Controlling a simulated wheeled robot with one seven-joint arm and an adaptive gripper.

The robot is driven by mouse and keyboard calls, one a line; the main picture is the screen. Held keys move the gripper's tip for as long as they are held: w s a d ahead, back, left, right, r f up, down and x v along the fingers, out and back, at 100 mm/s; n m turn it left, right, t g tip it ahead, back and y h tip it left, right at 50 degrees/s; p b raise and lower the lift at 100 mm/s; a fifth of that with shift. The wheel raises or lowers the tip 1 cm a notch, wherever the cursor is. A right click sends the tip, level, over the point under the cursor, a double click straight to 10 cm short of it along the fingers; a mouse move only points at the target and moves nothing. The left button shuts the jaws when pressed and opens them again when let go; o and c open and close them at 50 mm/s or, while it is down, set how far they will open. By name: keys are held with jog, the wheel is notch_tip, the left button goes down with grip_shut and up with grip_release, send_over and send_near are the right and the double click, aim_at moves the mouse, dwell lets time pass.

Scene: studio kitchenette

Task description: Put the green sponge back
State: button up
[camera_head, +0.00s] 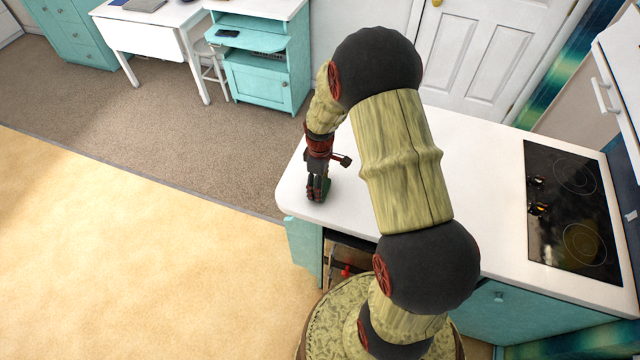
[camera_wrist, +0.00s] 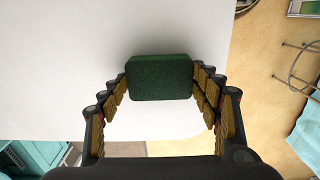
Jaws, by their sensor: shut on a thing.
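The green sponge (camera_wrist: 160,78) is a dark green block with rounded corners. In the wrist view it sits between the two fingers of my gripper (camera_wrist: 162,82), which are shut on its left and right sides. In the head view my gripper (camera_head: 318,190) points down at the left end of the white counter (camera_head: 465,150). Only a bit of dark green sponge (camera_head: 327,186) shows there beside the fingers. The sponge is at or just above the counter top; I cannot tell whether it touches.
A black cooktop (camera_head: 570,210) with small objects on its left edge is set in the counter's right part. The counter around my gripper is clear. An open compartment (camera_head: 350,262) lies below the counter's front edge. A teal desk (camera_head: 262,60) and a stool (camera_head: 208,62) stand at the back.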

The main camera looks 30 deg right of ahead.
jog(key=o, duration=1.2)
jog(key=shift+f, duration=0.1)
jog(key=s+a+r+m+t, duration=0.1)
jog(key=s+a+r, duration=0.1)
jog(key=r, duration=0.7)
jog(key=s+a+r+m, duration=0.1)
jog(key=a+r, duration=0.1)
jog(key=r, duration=0.7)
jog(key=s+a+r+m+t, duration=0.1)
jog(key=s+a+r, duration=0.15)
jog(key=r, duration=0.65)
jog(key=s+a+r+m+t, duration=0.1)
jog(key=s+a+r, duration=0.1)
jog(key=s+r, duration=0.1)
jog(key=s+a+r+m+t, duration=0.1)
jog(key=s+a+r+m, duration=0.1)
jog(key=s, duration=0.4)
jog(key=s+a+r+m+t+p, duration=0.1)
jog(key=s+a+r, duration=0.2)
jog(key=s+r, duration=0.2)
jog(key=shift+s+a+m+t, duration=0.25)
jog(key=shift+a+m+t, duration=0.05)
jog(key=shift+a, duration=0.1)
